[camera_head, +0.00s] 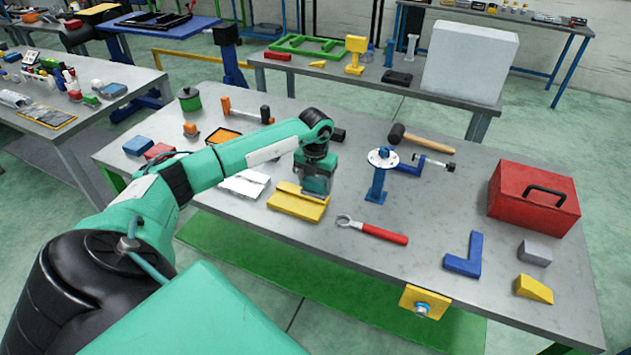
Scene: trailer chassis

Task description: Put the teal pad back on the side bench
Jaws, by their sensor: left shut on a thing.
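My left arm reaches in from the left over the main bench (390,250). My left gripper (316,188) points down behind the yellow grooved block (297,204). It is shut on a small dark teal thing, which looks like the teal pad (316,182). The fingers and wrist hide much of it, and I cannot tell whether it touches the bench or the yellow block. The side bench (50,135) at the left carries bottles, small boxes and a tray. My right gripper is out of view.
A white block (245,183) lies left of the yellow block. A red-handled wrench (372,230), a blue stand (379,180) and a red toolbox (533,197) are to the right. Blue (138,145) and red (159,151) blocks lie at the left end.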

